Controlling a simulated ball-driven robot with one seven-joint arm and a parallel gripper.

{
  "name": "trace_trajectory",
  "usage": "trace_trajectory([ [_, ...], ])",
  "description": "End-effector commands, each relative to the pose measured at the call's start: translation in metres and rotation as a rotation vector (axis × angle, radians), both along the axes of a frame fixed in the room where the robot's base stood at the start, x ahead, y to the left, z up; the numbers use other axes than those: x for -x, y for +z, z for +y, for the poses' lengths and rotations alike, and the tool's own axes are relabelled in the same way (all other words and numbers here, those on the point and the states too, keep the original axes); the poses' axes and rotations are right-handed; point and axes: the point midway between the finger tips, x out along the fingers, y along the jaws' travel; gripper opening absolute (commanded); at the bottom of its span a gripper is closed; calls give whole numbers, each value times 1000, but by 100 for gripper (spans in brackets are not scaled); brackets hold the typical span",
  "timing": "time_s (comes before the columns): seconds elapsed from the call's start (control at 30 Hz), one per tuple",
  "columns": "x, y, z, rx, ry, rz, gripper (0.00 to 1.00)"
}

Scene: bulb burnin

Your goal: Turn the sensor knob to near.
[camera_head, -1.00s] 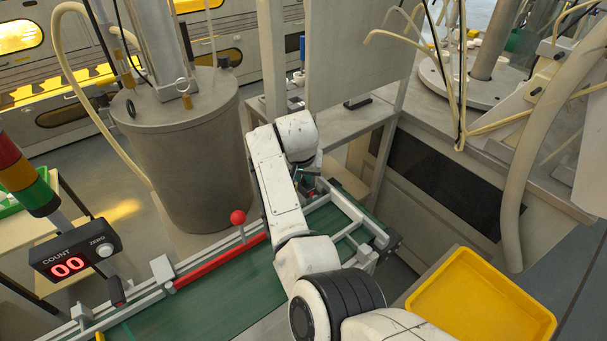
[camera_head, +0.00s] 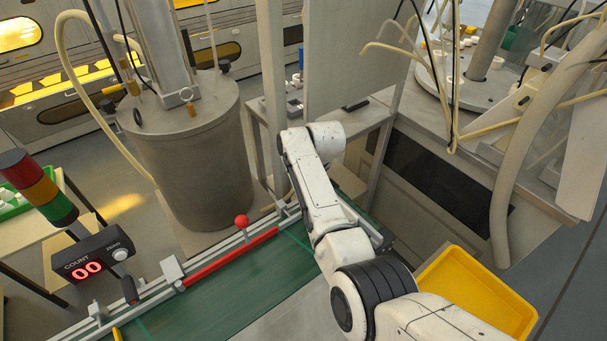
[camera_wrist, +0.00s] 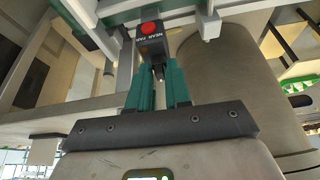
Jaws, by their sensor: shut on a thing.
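The sensor (camera_wrist: 152,42) is a small dark box with a red round face and the letters NEAR FAR, at the top centre of the wrist view. My gripper (camera_wrist: 160,70) has two teal fingers reaching up to the sensor's underside. The fingers are closed on the small sensor knob (camera_wrist: 158,73), which shows only partly between the tips. The knob's pointing direction cannot be made out. In the head view my arm hides the sensor, the knob and the gripper.
A green conveyor (camera_head: 205,301) with metal rails runs below my arm. A red-balled lever (camera_head: 242,221) and a counter box reading 00 (camera_head: 92,259) stand along it. A large grey drum (camera_head: 195,150) is behind, and a yellow tray (camera_head: 480,290) is at the right.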

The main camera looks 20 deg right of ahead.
Motion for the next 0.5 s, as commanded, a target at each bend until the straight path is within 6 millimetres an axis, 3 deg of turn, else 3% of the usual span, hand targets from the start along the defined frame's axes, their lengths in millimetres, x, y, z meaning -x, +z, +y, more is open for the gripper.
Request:
trace_trajectory([
  [0.5, -3, -2, -4, 1, 483, -3, 0],
])
